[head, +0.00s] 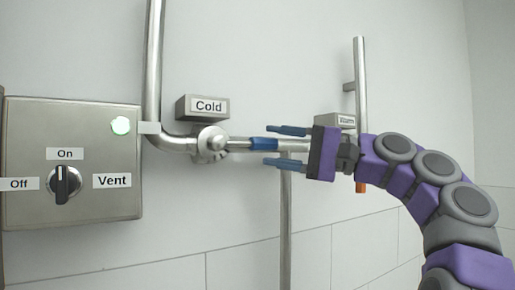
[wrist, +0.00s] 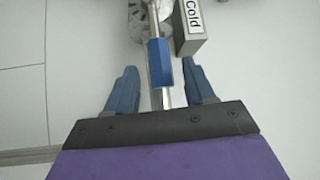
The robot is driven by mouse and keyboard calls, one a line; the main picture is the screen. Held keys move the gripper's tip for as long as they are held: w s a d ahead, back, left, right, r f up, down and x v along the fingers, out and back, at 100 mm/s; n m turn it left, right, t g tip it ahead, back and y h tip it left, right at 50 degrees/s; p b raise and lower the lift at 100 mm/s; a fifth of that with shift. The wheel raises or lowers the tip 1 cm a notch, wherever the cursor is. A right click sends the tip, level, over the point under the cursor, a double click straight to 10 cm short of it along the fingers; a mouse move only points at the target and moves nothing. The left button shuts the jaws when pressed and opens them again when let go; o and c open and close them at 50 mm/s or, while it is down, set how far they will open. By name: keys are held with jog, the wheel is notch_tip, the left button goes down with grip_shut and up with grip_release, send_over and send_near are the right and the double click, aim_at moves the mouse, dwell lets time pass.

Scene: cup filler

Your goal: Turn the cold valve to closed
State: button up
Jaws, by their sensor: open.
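The cold valve (head: 212,143) sits on the steel pipe under the "Cold" label (head: 209,106). Its lever points right, roughly level and in line with the pipe, and ends in a blue grip (head: 263,144). My gripper (head: 267,145) is open to the right of the valve, one finger above the lever and one below, near the blue grip. In the wrist view the blue grip (wrist: 159,64) lies between my two blue fingers (wrist: 160,70), with a gap on each side. The "Cold" label (wrist: 191,20) is near the right finger.
A second label (head: 346,121) and an upright pipe (head: 360,75) stand behind my arm, partly hidden.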

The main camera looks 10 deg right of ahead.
aim_at(257, 143)
jog(key=x, duration=0.5)
jog(key=shift+s+a, duration=0.1)
jog(key=shift+a, duration=0.45)
jog(key=shift+d, duration=0.7)
jog(key=c, duration=0.4)
jog(key=shift+a, duration=0.15)
grip_shut()
